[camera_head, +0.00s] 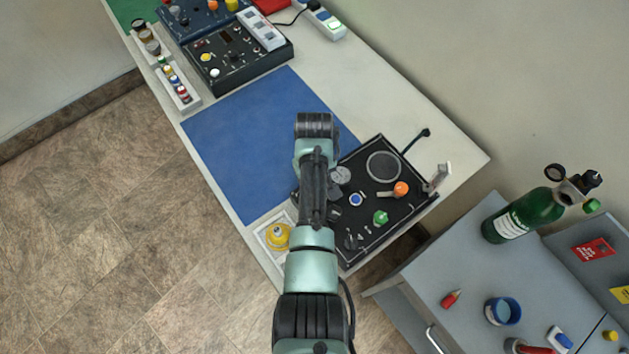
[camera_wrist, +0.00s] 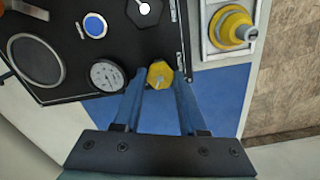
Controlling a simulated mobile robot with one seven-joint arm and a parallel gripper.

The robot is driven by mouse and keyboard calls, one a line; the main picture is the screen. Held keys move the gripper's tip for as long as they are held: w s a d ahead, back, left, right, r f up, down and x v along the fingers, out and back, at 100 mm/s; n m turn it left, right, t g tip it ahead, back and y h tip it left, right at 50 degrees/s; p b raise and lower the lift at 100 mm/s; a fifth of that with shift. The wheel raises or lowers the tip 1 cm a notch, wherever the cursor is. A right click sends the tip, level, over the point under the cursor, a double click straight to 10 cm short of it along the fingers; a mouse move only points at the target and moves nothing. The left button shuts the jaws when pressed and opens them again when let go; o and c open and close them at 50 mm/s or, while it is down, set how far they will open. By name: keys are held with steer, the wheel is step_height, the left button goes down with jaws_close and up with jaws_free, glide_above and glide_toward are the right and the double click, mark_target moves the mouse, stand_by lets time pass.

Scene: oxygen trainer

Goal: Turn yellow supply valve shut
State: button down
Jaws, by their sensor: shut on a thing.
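The yellow supply valve (camera_wrist: 160,72) is a small yellow knob at the edge of the black trainer panel (camera_wrist: 90,45), beside a white dial gauge. My gripper (camera_wrist: 160,79) has its two fingers on either side of the knob and is shut on it. In the head view my arm covers the valve and the fingers; the black panel (camera_head: 365,225) shows to the right of the arm.
A yellow domed part (camera_head: 278,236) sits in a white tray beside the panel. Green (camera_head: 380,217) and orange (camera_head: 401,188) knobs stand on the panel. A blue mat (camera_head: 245,140) lies clear on the bench. A green cylinder (camera_head: 520,215) lies on the grey cabinet.

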steer(key=m, duration=0.6)
steer(key=shift+w+m, duration=0.1)
steer(key=shift+m, duration=0.2)
steer(key=m, duration=0.5)
steer(key=shift+p, duration=0.3)
steer(key=shift+c, duration=2.3)
jaws_free()
step_height(320, 180, up, 13)
steer(key=b, duration=0.2)
